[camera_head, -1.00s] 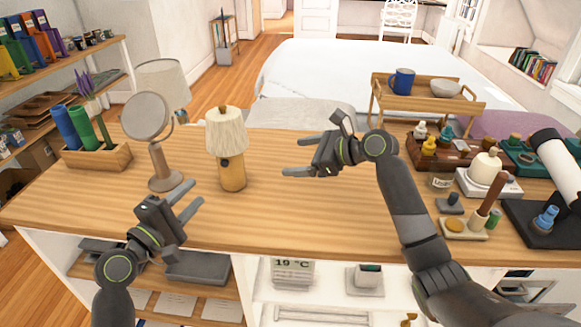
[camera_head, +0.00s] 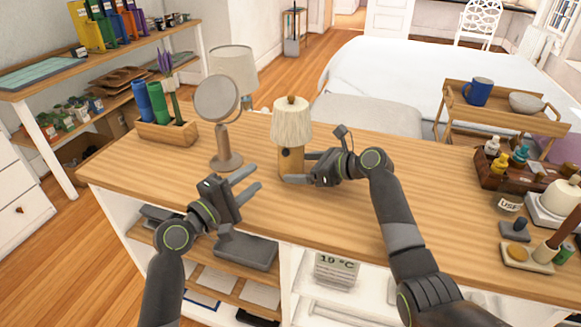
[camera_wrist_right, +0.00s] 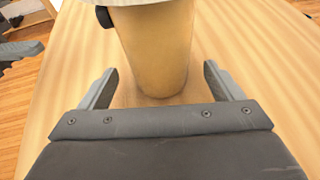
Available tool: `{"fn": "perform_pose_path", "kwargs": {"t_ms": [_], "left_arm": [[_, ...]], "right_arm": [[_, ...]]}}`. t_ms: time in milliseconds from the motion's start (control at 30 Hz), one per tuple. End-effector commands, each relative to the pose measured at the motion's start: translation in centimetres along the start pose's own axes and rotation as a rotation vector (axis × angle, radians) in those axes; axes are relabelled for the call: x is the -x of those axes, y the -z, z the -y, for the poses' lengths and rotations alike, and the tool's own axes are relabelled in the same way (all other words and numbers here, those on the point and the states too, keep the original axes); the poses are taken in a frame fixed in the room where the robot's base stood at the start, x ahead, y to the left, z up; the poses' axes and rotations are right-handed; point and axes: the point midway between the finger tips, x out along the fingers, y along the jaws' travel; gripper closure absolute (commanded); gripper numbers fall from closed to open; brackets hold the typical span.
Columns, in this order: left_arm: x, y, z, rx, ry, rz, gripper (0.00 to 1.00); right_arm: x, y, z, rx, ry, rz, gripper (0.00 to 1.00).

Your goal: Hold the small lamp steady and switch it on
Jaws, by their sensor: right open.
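The small lamp stands upright on the wooden counter, with a pale pleated shade (camera_head: 291,124) and a tan body (camera_head: 289,162). A dark round knob (camera_head: 285,152) is on the body, and it also shows at the upper left of the right wrist view (camera_wrist_right: 104,17). My right gripper (camera_head: 291,168) is open at the lamp's right side, low on the body. In the right wrist view its fingers (camera_wrist_right: 160,85) lie either side of the lamp body, with gaps showing. My left gripper (camera_head: 257,179) is open and empty, left of the lamp near the counter's front edge.
A round mirror on a stand (camera_head: 217,98) is left of the lamp, before a larger white-shaded lamp (camera_head: 233,66). A wooden planter (camera_head: 167,132) is at the far left. Bottles in a dark tray (camera_head: 507,174) are at the right. The counter between is clear.

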Motion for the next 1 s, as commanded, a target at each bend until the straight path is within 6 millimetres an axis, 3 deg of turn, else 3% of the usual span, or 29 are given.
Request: {"fn": "perform_pose_path", "kwargs": {"t_ms": [100,300,767,1000], "left_arm": [[0.0,0.0,0.0,0.0,0.0,0.0,0.64],[0.0,0.0,0.0,0.0,0.0,0.0,0.64],[0.0,0.0,0.0,0.0,0.0,0.0,0.64],[0.0,0.0,0.0,0.0,0.0,0.0,0.64]], "right_arm": [[-1.9,-0.1,-0.1,-0.001,-0.002,-0.001,0.14],[-3.6,0.0,0.0,0.0,0.0,0.0,0.14],[-4.4,0.0,0.0,0.001,0.001,0.0,0.14],[-4.4,0.0,0.0,0.001,0.001,0.0,0.44]]}}
